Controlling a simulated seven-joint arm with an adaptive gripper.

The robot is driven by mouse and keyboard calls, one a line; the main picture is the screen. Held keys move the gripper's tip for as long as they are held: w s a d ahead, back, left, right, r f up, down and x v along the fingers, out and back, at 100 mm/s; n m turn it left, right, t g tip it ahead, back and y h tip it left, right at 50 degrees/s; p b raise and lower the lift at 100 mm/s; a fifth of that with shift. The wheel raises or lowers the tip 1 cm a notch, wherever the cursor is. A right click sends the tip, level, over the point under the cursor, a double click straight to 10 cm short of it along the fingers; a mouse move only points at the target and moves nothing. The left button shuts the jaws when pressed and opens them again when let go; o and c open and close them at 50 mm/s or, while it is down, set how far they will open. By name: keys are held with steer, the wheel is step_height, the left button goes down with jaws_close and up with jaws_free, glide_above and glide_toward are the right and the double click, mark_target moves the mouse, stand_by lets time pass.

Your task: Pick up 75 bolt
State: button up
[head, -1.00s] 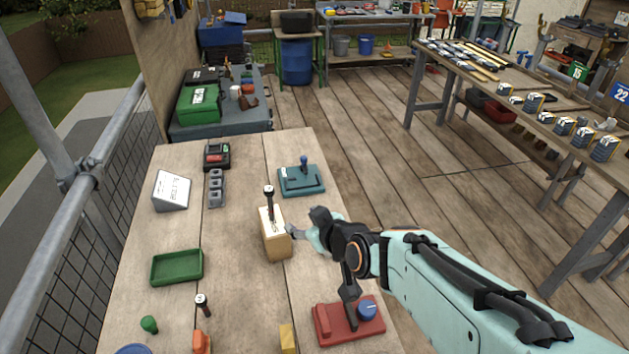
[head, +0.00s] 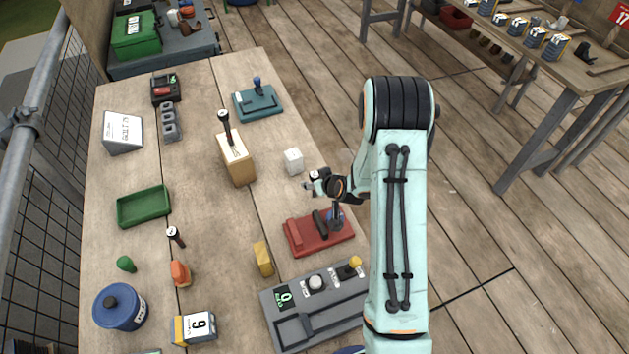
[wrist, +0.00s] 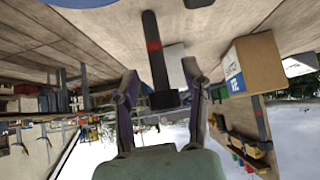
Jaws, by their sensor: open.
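A dark bolt (wrist: 153,42) with a red band stands between my open fingers in the wrist view, its head toward me. No number is readable on it. My gripper (wrist: 160,76) shows a gap on both sides of the bolt. In the head view my gripper (head: 312,184) is low over the table's right side, with a small pale-topped bolt head (head: 314,174) at its fingers. Another bolt (head: 226,128) stands up from a wooden block (head: 238,165). One more bolt (head: 176,237) stands on the table left of centre. Their labels are too small to read.
A white cube (head: 293,162) stands close beyond my gripper. A red device (head: 305,238) and a grey control panel (head: 290,333) lie nearer. A teal device (head: 265,104) is at the back, a green tray (head: 142,207) at the left. The table between tray and block is clear.

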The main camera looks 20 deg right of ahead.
steer(key=shift+w+f, duration=0.1)
steer(key=shift+f, duration=0.05)
jaws_close()
